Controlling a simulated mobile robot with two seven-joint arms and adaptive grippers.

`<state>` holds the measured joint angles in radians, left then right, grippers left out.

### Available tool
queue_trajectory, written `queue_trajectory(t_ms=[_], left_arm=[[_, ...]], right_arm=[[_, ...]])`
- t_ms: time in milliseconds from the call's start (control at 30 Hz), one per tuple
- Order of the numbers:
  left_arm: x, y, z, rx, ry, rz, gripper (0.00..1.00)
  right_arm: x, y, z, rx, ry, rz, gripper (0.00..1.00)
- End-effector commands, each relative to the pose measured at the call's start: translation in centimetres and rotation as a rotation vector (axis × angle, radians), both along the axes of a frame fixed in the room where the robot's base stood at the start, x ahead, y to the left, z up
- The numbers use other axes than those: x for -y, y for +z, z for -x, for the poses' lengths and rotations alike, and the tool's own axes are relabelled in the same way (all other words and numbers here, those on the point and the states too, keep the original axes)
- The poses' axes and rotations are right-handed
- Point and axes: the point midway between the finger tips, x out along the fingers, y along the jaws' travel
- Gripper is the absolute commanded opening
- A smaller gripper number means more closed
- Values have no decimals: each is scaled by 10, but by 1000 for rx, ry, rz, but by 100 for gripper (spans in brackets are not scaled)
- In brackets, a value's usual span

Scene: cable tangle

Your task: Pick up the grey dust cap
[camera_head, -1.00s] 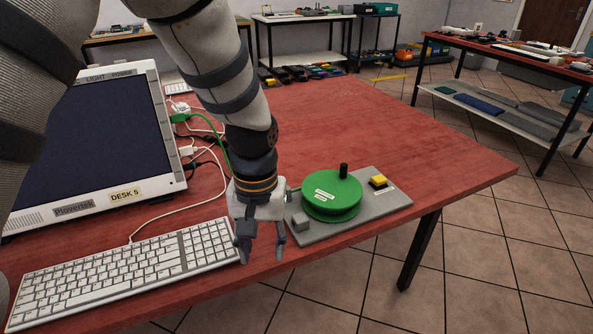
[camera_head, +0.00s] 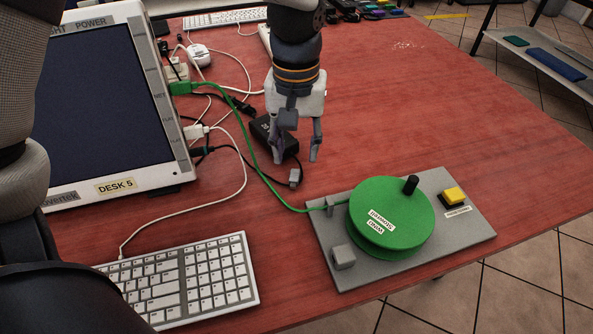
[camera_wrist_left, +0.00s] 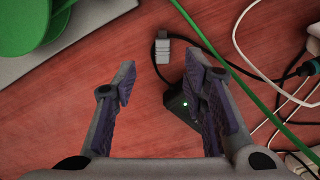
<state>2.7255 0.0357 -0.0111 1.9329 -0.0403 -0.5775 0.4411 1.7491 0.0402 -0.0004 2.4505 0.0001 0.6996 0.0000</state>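A small light-grey block (camera_head: 343,257) sits on the front left corner of the grey base plate (camera_head: 465,232). A small grey end piece on a cable (camera_head: 294,177) lies on the red table, and it also shows in the left wrist view (camera_wrist_left: 162,47). I cannot tell for sure which of these is the dust cap. My left gripper (camera_head: 297,158) is open and empty, pointing down above the table just behind the cable end. In the left wrist view its spread fingers (camera_wrist_left: 161,78) have the cable end ahead of them, not between them.
A green reel (camera_head: 390,215) and a yellow button (camera_head: 454,195) are on the plate. A green cable (camera_head: 255,152) runs from the reel to the monitor (camera_head: 105,110). A black box (camera_head: 262,128) is by the gripper. A keyboard (camera_head: 185,275) lies in front. The table's right side is clear.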

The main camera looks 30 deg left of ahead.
Motion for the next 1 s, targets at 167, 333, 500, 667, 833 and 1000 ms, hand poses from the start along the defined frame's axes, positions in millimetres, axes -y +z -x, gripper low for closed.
queue_trajectory(t_ms=[167,333,500,667,833,1000], left_arm=[[-2,-27,1,-6,0,1,39],[-4,-59,0,-5,0,0,39],[-4,-65,-1,3,-1,0,39],[-4,-64,-2,4,-1,0,30],[-4,-64,-2,4,0,0,3],[-4,-64,-2,4,0,0,2]], right_arm=[[0,-5,5,-18,0,-1,0],[0,-11,10,-37,0,-1,0],[0,-11,11,-38,0,-1,0],[0,-11,10,-37,0,-1,0],[0,-11,10,-37,1,-1,0],[0,-11,10,-37,1,-1,0]])
